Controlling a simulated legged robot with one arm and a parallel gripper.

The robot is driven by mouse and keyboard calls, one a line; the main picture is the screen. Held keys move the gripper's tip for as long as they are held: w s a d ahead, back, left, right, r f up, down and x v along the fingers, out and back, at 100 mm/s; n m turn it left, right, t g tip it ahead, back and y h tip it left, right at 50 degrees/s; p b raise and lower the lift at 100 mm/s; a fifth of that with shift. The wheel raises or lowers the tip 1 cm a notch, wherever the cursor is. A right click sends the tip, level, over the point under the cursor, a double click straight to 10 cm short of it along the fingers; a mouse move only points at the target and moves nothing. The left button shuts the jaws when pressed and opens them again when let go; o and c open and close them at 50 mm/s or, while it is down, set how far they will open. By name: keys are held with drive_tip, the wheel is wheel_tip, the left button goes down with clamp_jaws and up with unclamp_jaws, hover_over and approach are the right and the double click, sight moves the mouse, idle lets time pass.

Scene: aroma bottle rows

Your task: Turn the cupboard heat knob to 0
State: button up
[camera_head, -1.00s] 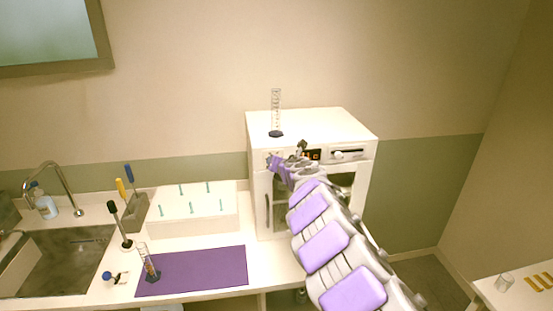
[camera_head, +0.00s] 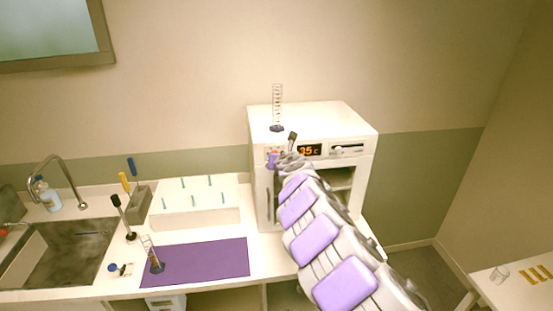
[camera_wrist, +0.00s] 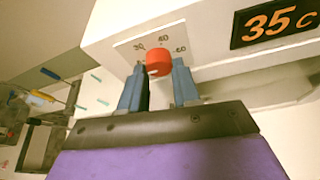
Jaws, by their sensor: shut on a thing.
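The heat knob (camera_wrist: 158,62) is red and sits on a pale dial plate (camera_wrist: 128,48) marked with numbers such as 30 and 60, on the cupboard's front panel. My gripper (camera_wrist: 160,82) is shut on the knob, one blue-grey finger on each side of it in the wrist view. In the head view my gripper (camera_head: 272,158) is at the upper left of the front of the white cupboard (camera_head: 345,122), and my arm hides part of the front. The orange display (camera_wrist: 276,24) reads 35 C; it also shows in the head view (camera_head: 309,150).
A graduated cylinder (camera_head: 278,108) stands on top of the cupboard. A side table (camera_head: 510,290) is at the lower right.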

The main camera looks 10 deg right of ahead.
drive_tip(key=o, duration=0.6)
drive_tip(key=shift+f, duration=0.15)
drive_tip(key=shift+o, duration=1.4)
drive_tip(key=shift+w, duration=0.2)
drive_tip(key=shift+o, duration=0.9)
drive_tip(key=shift+s, duration=0.1)
drive_tip(key=b+v, duration=0.4)
drive_tip(key=v, duration=1.3)
drive_tip(key=shift+s+r, duration=0.2)
drive_tip(key=shift+r, duration=0.05)
drive_tip(key=shift+a, duration=0.1)
